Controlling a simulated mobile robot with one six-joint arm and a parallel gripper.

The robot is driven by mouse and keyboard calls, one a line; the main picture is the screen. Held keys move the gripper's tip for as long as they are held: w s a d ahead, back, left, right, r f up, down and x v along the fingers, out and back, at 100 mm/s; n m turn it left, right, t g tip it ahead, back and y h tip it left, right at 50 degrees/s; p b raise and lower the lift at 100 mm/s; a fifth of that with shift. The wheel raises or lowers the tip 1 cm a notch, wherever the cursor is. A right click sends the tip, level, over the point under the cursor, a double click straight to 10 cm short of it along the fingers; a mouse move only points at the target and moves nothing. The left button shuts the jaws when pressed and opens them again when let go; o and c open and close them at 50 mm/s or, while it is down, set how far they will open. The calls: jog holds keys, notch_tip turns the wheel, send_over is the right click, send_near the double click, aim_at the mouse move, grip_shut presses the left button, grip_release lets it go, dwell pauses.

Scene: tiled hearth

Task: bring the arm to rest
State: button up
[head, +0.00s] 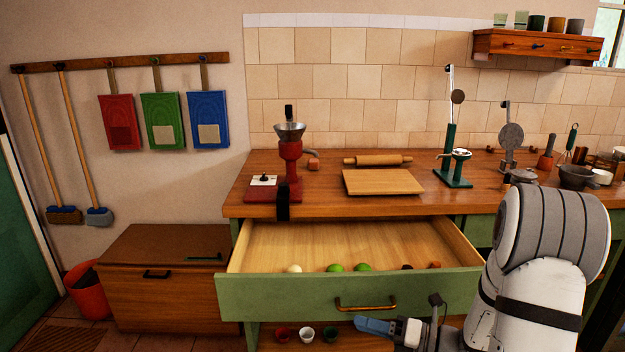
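My gripper (368,326) is low at the bottom of the head view, in front of the green drawer front and below its brass handle. It points left and is seen from the side, so I cannot tell if its fingers are apart. Nothing shows held in it. My white and grey arm fills the lower right, in front of the counter's right part. The drawer (340,244) is pulled open. A pale round thing (294,268), two green round things (335,267) and small dark and reddish things lie near its front.
The wooden counter (330,205) carries a red grinder (290,165), a board (383,182), a rolling pin (378,160) and a green press (452,165). Small cups (306,334) stand below the drawer. A wooden chest (160,285) and red bucket (88,290) stand left.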

jog(key=s+a+r+n+g+h+p, duration=0.3)
jog(key=s+r+n+g+h, duration=0.15)
jog(key=s+n, duration=0.4)
jog(key=s+a+r+n+g+h+p, duration=0.2)
jog(key=s+r+n+g+h+p, duration=0.25)
jog(key=n, duration=0.65)
jog(key=s+d+r+n+t+h+p, duration=0.2)
jog(key=d+r+n+h, duration=0.1)
jog(key=r+n, duration=0.3)
jog(key=s+d+r+n+t+h+p, duration=0.2)
jog(key=r+n, duration=0.4)
jog(key=n, duration=0.3)
jog(key=shift+d+r+h+p, duration=0.2)
jog(key=shift+d+h+p, duration=0.5)
jog(key=shift+d+h, duration=0.25)
